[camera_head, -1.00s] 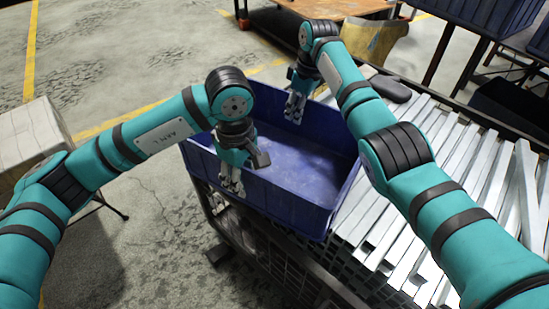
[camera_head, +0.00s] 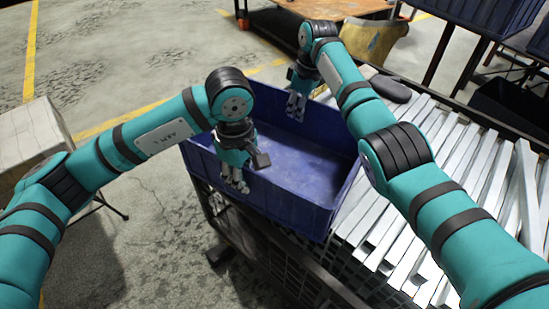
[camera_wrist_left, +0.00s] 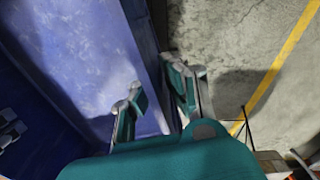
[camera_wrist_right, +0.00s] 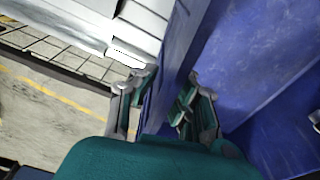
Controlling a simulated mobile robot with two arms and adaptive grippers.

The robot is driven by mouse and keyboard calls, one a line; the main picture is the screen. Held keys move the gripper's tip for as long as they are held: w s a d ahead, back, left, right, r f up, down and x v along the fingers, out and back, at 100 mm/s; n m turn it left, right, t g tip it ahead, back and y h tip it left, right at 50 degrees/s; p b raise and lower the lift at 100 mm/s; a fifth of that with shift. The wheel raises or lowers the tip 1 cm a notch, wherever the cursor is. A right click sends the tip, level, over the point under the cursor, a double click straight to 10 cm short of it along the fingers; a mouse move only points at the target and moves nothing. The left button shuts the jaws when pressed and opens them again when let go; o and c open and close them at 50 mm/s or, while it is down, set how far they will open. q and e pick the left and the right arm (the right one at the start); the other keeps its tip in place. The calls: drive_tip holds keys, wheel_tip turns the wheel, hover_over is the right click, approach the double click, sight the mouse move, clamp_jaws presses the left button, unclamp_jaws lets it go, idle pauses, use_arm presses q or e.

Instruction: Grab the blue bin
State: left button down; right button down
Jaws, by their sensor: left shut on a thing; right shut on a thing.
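The blue bin (camera_head: 300,165) is an open, empty rectangular tub in the middle of the head view, on top of a dark mesh-sided cart. My left gripper (camera_head: 236,184) is shut on the bin's near-left wall; the left wrist view shows its fingers (camera_wrist_left: 158,100) on either side of that wall. My right gripper (camera_head: 296,108) is at the bin's far wall. In the right wrist view its fingers (camera_wrist_right: 160,108) straddle a bin wall and are shut on it. The bin's floor (camera_wrist_left: 80,50) shows bare in the left wrist view.
Stacked galvanized brackets (camera_head: 440,150) fill the cart right of the bin. The cart's dark frame (camera_head: 270,245) runs along the near side. A pale box (camera_head: 28,135) stands at left. Other blue bins (camera_head: 490,22) stand at upper right. Concrete floor left of the cart is open.

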sight(299, 96)
use_arm(q)
drive_tip(key=shift+r, duration=0.15)
use_arm(e)
drive_tip(key=shift+r, duration=0.2)
